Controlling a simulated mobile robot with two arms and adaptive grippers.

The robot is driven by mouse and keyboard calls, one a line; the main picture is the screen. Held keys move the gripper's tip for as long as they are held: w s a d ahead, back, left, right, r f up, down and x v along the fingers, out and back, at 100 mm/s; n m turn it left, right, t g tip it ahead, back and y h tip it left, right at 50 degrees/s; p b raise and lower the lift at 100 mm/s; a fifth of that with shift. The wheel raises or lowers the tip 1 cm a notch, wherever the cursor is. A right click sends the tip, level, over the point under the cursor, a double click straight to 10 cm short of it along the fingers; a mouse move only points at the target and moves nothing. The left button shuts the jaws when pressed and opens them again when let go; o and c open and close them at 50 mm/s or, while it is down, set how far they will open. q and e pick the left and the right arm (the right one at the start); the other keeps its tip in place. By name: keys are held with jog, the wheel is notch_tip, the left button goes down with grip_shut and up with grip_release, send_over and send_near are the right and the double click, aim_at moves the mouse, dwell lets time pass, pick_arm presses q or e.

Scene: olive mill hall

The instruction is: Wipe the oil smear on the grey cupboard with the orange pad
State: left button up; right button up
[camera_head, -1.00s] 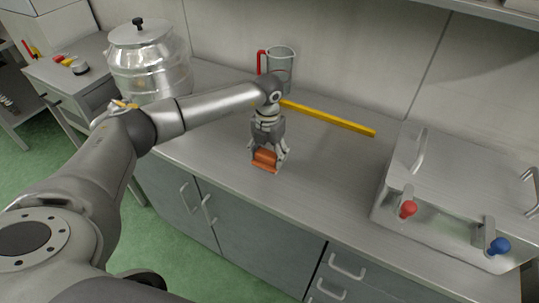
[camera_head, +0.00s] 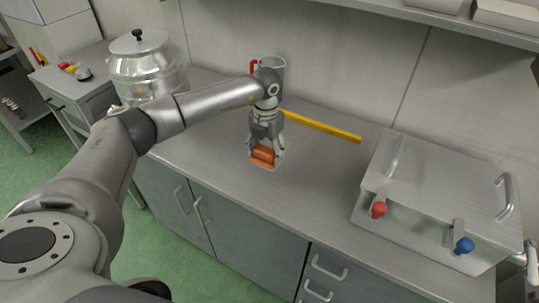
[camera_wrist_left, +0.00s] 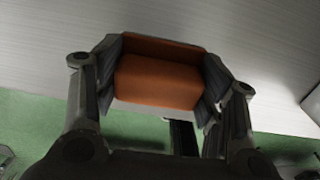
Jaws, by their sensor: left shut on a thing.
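My left gripper (camera_head: 265,150) is shut on the orange pad (camera_head: 262,157) above the top of the grey cupboard (camera_head: 215,160). The left wrist view shows the pad (camera_wrist_left: 158,80) between both fingers. The pad is low over the worktop, near its front edge; I cannot tell whether it touches. I cannot make out an oil smear on the grey top or doors. My right gripper is not in view.
A yellow bar (camera_head: 322,127) and a jug with a red handle (camera_head: 270,68) are behind the gripper. A metal pot (camera_head: 148,65) is at the left. A metal box (camera_head: 430,185) with red and blue knobs is at the right. The worktop between is clear.

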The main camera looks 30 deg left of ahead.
pick_arm(q)
jog(key=shift+r+p, duration=0.6)
jog(key=shift+r, duration=0.85)
jog(key=shift+d, duration=0.1)
